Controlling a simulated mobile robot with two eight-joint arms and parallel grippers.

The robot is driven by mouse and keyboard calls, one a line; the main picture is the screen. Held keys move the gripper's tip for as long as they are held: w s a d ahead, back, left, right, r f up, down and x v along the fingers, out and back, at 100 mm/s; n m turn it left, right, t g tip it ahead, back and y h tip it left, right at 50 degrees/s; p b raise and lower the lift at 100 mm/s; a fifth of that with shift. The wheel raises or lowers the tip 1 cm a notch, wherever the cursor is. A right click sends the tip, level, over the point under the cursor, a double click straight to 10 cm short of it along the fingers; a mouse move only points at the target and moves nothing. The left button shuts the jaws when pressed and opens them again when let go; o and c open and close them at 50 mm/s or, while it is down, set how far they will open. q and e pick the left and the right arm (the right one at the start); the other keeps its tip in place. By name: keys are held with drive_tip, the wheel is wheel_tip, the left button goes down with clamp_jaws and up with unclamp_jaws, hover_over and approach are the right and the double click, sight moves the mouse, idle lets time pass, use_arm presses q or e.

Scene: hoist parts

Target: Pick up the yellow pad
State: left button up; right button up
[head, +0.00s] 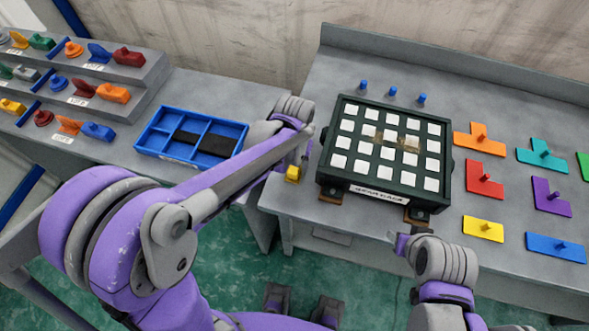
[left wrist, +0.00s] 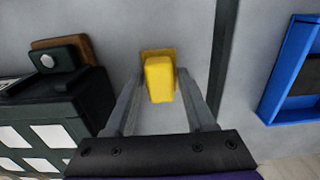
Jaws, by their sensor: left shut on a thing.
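The yellow pad (head: 293,173) is a small yellow block at the left front edge of the right-hand bench, beside the dark gear case. In the left wrist view the yellow pad (left wrist: 159,80) sits between the two fingers, with a wider yellow part behind its block. My left gripper (head: 299,163) reaches down over it and is shut on it. I cannot tell whether the pad still touches the bench. My right gripper (head: 402,243) is low in front of the gear case's right corner; its finger opening is unclear.
The gear case (head: 384,193), with white squares on top, stands just right of the pad on brown feet. A blue divided tray (head: 141,147) lies on the left bench. Coloured flat pieces, including a yellow plate (head: 483,229), lie to the right. Blue pegs (head: 393,91) stand behind.

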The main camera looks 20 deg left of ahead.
use_arm(q)
clamp_jaws()
wheel_tip(320, 180, up, 10)
drive_tip(key=shift+r+p, duration=0.1)
drive_tip(key=shift+p, duration=0.25)
